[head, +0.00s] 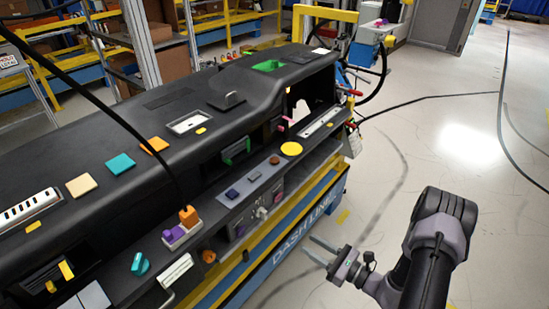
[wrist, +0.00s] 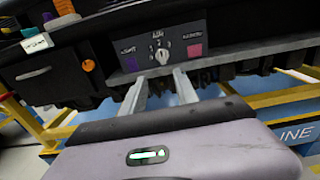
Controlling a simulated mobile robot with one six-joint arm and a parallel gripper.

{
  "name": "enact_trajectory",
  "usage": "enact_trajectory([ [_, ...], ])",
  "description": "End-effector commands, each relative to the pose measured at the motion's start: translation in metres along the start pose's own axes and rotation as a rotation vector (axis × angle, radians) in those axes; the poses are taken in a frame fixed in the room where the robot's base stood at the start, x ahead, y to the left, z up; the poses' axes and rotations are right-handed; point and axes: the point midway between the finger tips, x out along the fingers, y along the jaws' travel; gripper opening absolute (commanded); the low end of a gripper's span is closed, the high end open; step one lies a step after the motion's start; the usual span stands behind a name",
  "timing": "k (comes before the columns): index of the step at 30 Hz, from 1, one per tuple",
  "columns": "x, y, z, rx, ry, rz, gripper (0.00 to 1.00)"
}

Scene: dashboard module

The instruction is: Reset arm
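My gripper (head: 317,252) is at the lower right in the head view, in front of the dashboard module (head: 95,160) and apart from it. Its two fingers stand apart with nothing between them. In the wrist view the gripper (wrist: 160,88) points at the module's lower front, below a control panel (wrist: 182,48) with a white rotary knob (wrist: 164,53), a purple square and a pink square. My arm reaches in from the lower right of the head view.
The module rests on a blue and yellow stand (head: 292,243). Buttons and coloured pads cover it, including a yellow disc (head: 291,149) and an orange block (head: 189,215). Black cables (head: 430,98) cross the floor at right. The grey floor (head: 470,220) right of my arm is clear.

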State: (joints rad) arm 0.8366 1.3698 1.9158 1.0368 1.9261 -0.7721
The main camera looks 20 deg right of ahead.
Motion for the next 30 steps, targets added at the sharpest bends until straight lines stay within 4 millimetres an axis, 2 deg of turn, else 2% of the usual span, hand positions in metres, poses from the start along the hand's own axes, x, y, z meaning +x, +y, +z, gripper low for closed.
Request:
enact_trajectory([
  [2, 0.013, 0.008, 0.027, -0.057, 0.012, 0.097, 0.36],
  [4, 0.031, 0.031, 0.072, -0.16, 0.044, 0.274, 0.36],
  [5, 0.038, 0.046, 0.093, -0.216, 0.067, 0.367, 0.36],
  [6, 0.044, 0.07, 0.12, -0.3, 0.104, 0.496, 0.36],
  [8, 0.045, 0.107, 0.154, -0.437, 0.172, 0.674, 0.36],
  [9, 0.042, 0.131, 0.173, -0.537, 0.221, 0.782, 0.36],
  [12, 0.021, 0.181, 0.209, -0.813, 0.356, 1.001, 0.36],
  [15, -0.008, 0.213, 0.235, -1.132, 0.495, 1.138, 0.36],
  [18, -0.036, 0.227, 0.255, -1.464, 0.617, 1.178, 0.36],
  [22, -0.059, 0.229, 0.278, -1.804, 0.714, 1.123, 0.36],
  [25, -0.066, 0.228, 0.289, -1.949, 0.747, 1.069, 0.36],
  [30, -0.069, 0.226, 0.294, -2.004, 0.761, 1.042, 0.36],
])
